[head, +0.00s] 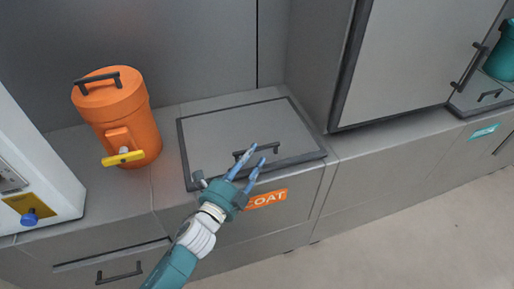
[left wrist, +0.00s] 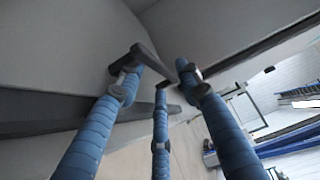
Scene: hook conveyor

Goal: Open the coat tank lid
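The coat tank lid (head: 222,128) is a flat grey panel with a dark border, lying shut on the counter above an orange label reading COAT (head: 267,199). Its dark bar handle (head: 268,148) is near the lid's front edge. My left gripper (head: 257,160) is at the handle with its blue fingers spread. In the left wrist view the handle (left wrist: 152,62) shows between the fingertips of the open gripper (left wrist: 158,82); I cannot tell whether any finger touches it. My right gripper is not in view.
An orange drum (head: 122,122) with a yellow tap stands left of the lid. A white machine (head: 30,165) is at the far left. A grey cabinet (head: 410,60) rises at the right, with a teal container (head: 503,58) beyond it. The floor in front is clear.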

